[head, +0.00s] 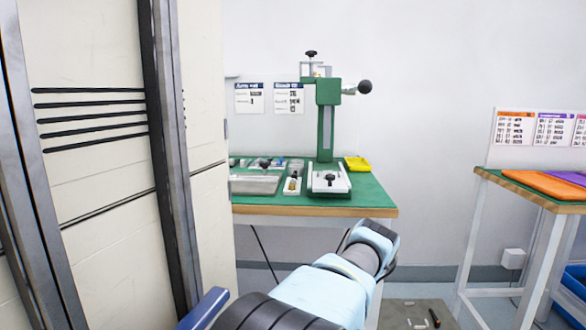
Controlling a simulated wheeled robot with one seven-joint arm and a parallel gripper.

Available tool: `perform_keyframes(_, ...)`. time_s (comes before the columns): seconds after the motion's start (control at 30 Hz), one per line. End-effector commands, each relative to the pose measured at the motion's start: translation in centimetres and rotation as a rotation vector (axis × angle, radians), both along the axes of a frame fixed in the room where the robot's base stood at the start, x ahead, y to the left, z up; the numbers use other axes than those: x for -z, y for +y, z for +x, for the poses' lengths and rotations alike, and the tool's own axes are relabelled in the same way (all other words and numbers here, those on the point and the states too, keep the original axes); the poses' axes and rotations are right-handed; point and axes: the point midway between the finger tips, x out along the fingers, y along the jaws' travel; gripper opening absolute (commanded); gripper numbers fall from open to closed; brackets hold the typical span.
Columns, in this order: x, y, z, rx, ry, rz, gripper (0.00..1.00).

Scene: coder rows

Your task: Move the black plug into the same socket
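I cannot pick out the black plug or its socket with certainty. On the green-topped bench (365,200), a white fixture (329,188) carries a small black part. A narrow white block (293,186) beside it holds a small brass-and-black piece. Either dark part is too small to identify. My pale blue arm reaches up from the bottom middle toward the front of the bench. Its gripper fingers do not show, so I cannot see whether they hold anything.
A green press stand (327,120) and yellow tray (357,164) are on the bench. A large cream panel (90,150) with metal posts blocks the left. A second table (540,198) with an orange board stands right. A grey plate (410,314) lies low at bottom right.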

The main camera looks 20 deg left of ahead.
Motion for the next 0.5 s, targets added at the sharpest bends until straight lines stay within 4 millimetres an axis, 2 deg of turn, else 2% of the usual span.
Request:
perform_keyframes(0.37, 0.01, 0.07, 0.3, 0.0, -0.001, 0.0, 0.0)
perform_keyframes(0.4, 0.01, 0.07, 0.3, 0.0, -0.001, 0.0, 0.47)
perform_keyframes(0.5, 0.0, 0.07, 0.29, 0.0, -0.001, 0.0, 0.58)
